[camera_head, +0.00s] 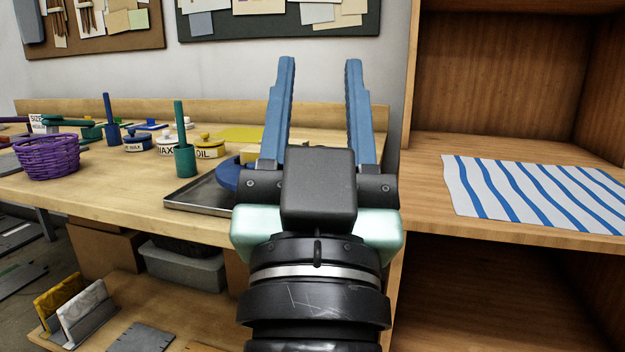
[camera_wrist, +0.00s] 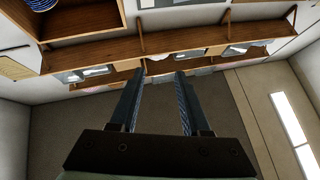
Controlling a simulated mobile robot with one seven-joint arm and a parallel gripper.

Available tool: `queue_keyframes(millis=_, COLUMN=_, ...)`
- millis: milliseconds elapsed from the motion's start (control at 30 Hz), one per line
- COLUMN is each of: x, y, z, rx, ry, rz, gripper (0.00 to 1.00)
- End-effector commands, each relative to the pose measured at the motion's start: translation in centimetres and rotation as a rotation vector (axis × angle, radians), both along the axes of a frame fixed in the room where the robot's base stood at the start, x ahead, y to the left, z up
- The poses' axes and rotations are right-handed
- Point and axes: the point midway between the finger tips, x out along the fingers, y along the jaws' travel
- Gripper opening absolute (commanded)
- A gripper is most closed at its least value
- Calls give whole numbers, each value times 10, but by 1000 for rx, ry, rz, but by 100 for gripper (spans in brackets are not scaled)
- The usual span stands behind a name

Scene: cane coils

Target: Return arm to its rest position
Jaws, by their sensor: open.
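My gripper (camera_head: 319,75) is raised in the middle of the head view, in front of the workbench (camera_head: 130,208). Its two blue fingers point up and stand well apart, with nothing between them. In the wrist view my gripper (camera_wrist: 165,75) is also open and empty, and faces wooden wall shelves (camera_wrist: 90,55) and a bare wall. It hides part of the bench's right end and part of a blue round thing (camera_head: 226,175) on a metal tray (camera_head: 185,196).
A purple basket (camera_head: 50,158), a green cylinder with a stick (camera_head: 184,155) and labelled pots (camera_head: 208,148) stand on the bench. At right, a striped cloth (camera_head: 540,190) lies on a wooden shelf unit (camera_head: 425,165). A grey bin (camera_head: 185,268) sits below the bench.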

Motion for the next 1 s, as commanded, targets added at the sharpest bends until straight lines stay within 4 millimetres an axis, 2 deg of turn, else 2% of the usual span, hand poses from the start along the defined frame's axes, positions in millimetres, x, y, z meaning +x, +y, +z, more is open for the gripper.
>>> queue_keyframes(millis=33, x=-26, y=2, z=40, rx=-16, ry=-88, rz=4, gripper=47)
queue_keyframes(millis=100, x=-60, y=5, z=80, rx=-43, ry=-198, rz=5, gripper=47)
queue_keyframes(millis=133, x=-51, y=5, z=94, rx=-41, ry=-171, rz=5, gripper=47)
queue_keyframes(millis=200, x=-49, y=5, z=116, rx=-39, ry=-163, rz=6, gripper=47)
queue_keyframes(millis=1000, x=-47, y=5, z=367, rx=-38, ry=-157, rz=8, gripper=47)
